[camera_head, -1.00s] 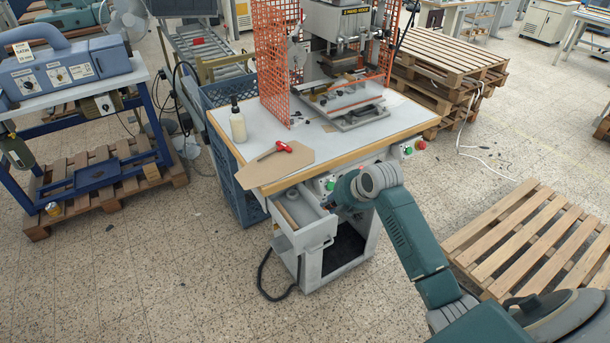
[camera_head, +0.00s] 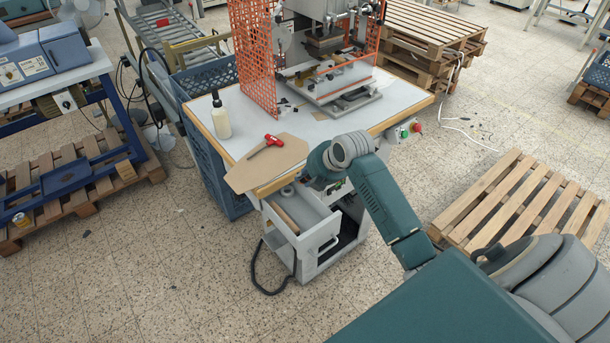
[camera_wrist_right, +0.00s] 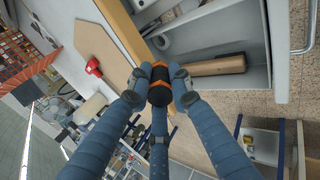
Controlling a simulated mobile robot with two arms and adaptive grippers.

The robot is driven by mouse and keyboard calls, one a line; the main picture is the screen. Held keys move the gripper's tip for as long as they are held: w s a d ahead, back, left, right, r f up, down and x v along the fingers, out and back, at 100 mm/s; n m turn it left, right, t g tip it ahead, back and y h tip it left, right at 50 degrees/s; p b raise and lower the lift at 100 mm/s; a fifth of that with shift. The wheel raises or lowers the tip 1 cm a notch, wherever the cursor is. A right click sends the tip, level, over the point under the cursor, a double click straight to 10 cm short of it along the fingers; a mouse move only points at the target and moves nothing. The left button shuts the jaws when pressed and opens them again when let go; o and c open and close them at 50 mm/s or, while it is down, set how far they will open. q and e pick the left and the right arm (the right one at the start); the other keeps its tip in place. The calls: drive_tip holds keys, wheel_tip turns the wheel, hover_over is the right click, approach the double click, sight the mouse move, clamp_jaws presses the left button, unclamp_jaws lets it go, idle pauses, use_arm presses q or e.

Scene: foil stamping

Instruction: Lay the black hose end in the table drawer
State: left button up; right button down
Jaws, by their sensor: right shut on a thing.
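The table drawer (camera_head: 322,232) stands open below the table's front edge; it also shows in the wrist view (camera_wrist_right: 279,55). My right gripper (camera_wrist_right: 160,84) is shut on a short black piece with orange bands, which looks like the black hose end (camera_wrist_right: 159,95). It holds this piece by the table edge, beside the drawer opening in the wrist view. In the head view my wrist hides the fingers and the held piece. A black hose (camera_head: 257,272) loops on the floor beside the drawer cabinet; its link to the held piece is hidden. My left gripper is not in view.
A wooden-handled tool (camera_wrist_right: 215,66) lies in the drawer. On the table (camera_head: 235,145) are a brown board (camera_head: 250,177), a red-handled tool (camera_head: 272,141), a bottle (camera_head: 221,117) and the stamping press (camera_head: 335,75). A pallet (camera_head: 520,205) lies at the right.

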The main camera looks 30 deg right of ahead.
drive_tip(key=shift+s+r, duration=0.1)
drive_tip(key=shift+s, duration=0.05)
drive_tip(key=shift+w+f+b, duration=0.25)
drive_tip(key=shift+f+b, duration=0.1)
drive_tip(key=shift+f, duration=0.35)
drive_tip(key=shift+w+f+b, duration=0.2)
drive_tip(key=shift+f+b, duration=0.1)
drive_tip(key=shift+f, duration=0.35)
drive_tip(key=shift+s+f+b, duration=0.1)
drive_tip(key=shift+f+b, duration=2.1)
drive_tip(key=shift+f, duration=1.75)
drive_tip(key=c, duration=1.5)
unclamp_jaws()
